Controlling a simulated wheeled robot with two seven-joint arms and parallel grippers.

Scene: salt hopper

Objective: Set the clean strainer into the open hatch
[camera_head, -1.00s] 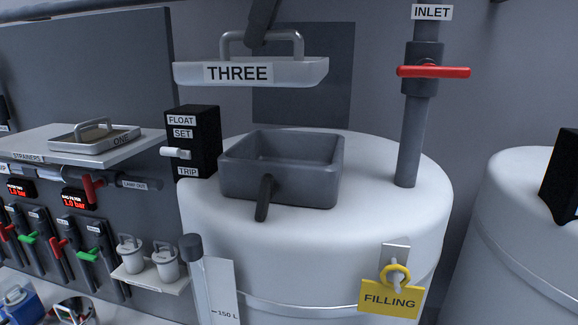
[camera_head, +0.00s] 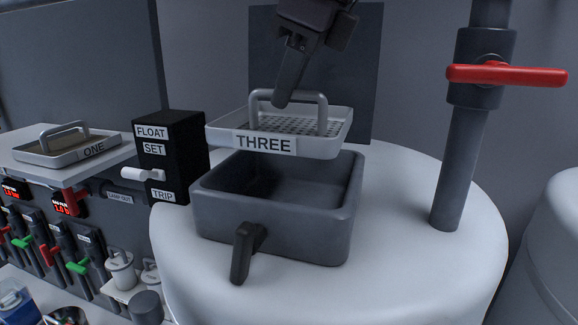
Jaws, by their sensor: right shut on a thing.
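The strainer labelled THREE (camera_head: 225,133) is a pale grey tray with a perforated mesh floor and a raised bar handle. My right gripper (camera_head: 287,97) comes down from the top and is shut on that handle. The strainer hangs roughly level just above the open hatch (camera_head: 270,228), a dark grey square box on top of the white tank. The hatch's inside looks empty where it shows; the strainer hides its back left part. A dark lever hangs on the hatch's front. My left gripper is not in view.
A black float box (camera_head: 172,158) with a white lever stands just left of the hatch. A grey inlet pipe (camera_head: 461,160) with a red handle rises at the right. The strainer labelled ONE (camera_head: 70,148), with a brownish floor, lies on a shelf (camera_head: 25,148) at the left.

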